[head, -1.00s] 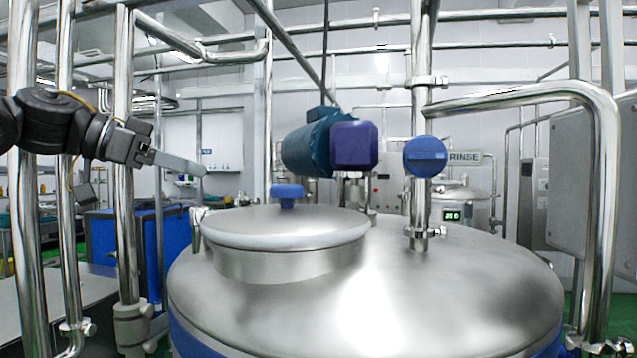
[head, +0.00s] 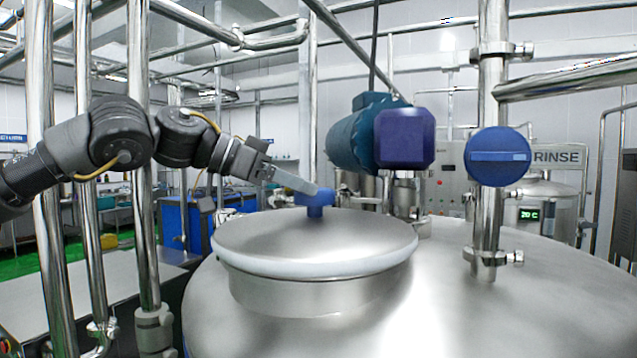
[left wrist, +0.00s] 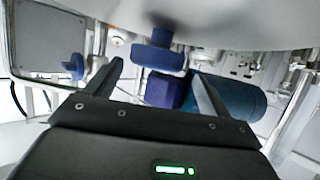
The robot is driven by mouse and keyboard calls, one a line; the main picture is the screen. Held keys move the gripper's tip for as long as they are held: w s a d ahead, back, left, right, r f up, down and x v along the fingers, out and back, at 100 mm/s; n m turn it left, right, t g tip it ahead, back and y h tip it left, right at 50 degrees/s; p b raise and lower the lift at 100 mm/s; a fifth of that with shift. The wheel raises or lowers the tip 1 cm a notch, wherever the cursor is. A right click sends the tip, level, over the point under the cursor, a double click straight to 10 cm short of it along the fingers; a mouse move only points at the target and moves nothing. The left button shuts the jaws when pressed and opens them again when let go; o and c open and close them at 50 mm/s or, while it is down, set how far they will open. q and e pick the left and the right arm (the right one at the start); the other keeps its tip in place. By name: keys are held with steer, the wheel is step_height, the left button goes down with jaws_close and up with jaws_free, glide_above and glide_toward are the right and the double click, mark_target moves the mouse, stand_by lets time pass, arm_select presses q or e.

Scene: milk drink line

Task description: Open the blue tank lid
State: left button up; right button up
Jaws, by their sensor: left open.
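The round steel tank lid (head: 315,240) lies flat and shut on its neck on the big tank. Its blue knob (head: 317,209) stands up from the lid's middle. My left gripper (head: 308,187) is open, its fingers reaching the knob from the left at about its height. In the left wrist view, the knob (left wrist: 158,56) shows in the gap between my two spread fingers, near their tips, under the upside-down lid (left wrist: 225,22). I cannot tell whether a finger touches it. My right gripper is not in view.
A blue-teal motor (head: 365,135) stands behind the lid. A blue round valve handle (head: 499,156) sits on an upright steel pipe to the right. Several upright pipes (head: 143,200) stand at the left near my left arm. The tank top (head: 430,300) in front is bare.

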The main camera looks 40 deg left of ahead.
arm_select(q)
steer(key=p+x, duration=0.1)
steer(key=x, duration=0.1)
steer(key=shift+w+d, duration=0.2)
steer(key=shift+w, duration=0.1)
steer(key=shift+w+d, duration=0.1)
steer(key=shift+d, duration=0.15)
steer(key=shift+d+f+p, duration=0.15)
steer(key=shift+d+p, duration=0.05)
steer(key=shift+p, duration=0.2)
steer(key=shift+w+d+f, duration=0.1)
steer(key=shift+w+f, duration=0.1)
steer(key=shift+w, duration=0.25)
steer(key=shift+w+f, duration=0.1)
steer(key=shift+w, duration=0.05)
steer(key=c, duration=0.4)
steer(key=shift+s, duration=0.2)
steer(key=c, duration=0.9)
steer(key=shift+s, duration=0.1)
steer(key=shift+c, duration=0.3)
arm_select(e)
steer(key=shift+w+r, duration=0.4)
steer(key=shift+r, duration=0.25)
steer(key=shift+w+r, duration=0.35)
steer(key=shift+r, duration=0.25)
